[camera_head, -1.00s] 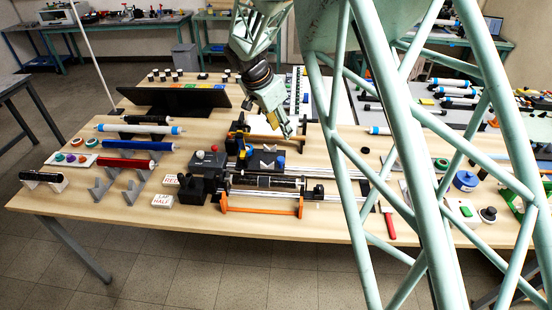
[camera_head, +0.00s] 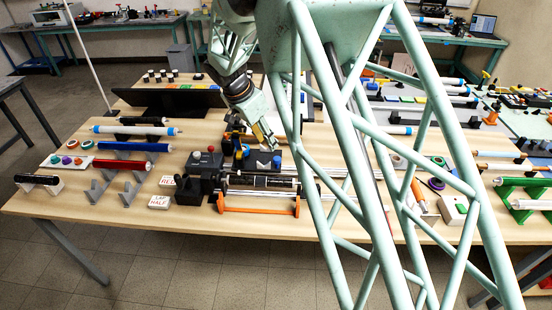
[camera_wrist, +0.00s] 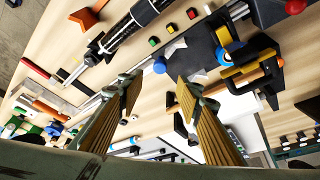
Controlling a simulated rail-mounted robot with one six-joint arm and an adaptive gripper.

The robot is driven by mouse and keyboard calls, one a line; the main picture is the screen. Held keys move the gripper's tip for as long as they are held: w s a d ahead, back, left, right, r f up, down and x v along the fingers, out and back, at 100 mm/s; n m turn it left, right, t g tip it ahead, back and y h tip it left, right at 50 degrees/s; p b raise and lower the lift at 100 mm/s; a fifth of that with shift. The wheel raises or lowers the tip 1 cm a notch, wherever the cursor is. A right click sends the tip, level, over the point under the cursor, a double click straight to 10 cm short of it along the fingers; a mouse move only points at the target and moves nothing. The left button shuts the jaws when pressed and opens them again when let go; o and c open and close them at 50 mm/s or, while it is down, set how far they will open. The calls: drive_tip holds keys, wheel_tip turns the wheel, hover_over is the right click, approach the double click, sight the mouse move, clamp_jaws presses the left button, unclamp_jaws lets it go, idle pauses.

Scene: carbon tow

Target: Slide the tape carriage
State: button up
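The winding fixture's black mandrel (camera_head: 262,182) lies across its orange stand (camera_head: 258,209). Behind it is a dark block with a white mark (camera_head: 259,160) and a blue knob (camera_head: 277,161), which seems to be the tape carriage. In the wrist view the blue knob (camera_wrist: 160,65) shows beyond the fingers, beside a dark plate (camera_wrist: 198,50). A blue and yellow roll (camera_wrist: 225,45) and an orange-black frame (camera_wrist: 250,72) stand to its right. My gripper (camera_wrist: 158,98) is open and empty, its fingers apart from the knob. In the head view my gripper (camera_head: 268,138) hangs above the block.
A dark box with red and white knobs (camera_head: 205,158) stands left of the block. White cards (camera_head: 159,202) lie at front left. My own lattice frame hides part of the right. The front table edge (camera_head: 130,226) is clear.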

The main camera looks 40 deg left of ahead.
sight(277, 159)
drive_tip(key=shift+p+x, duration=0.35)
drive_tip(key=shift+x, duration=5.95)
drive_tip(key=shift+s, duration=0.1)
drive_tip(key=shift+c, duration=0.5)
clamp_jaws()
drive_tip(key=shift+d, duration=0.1)
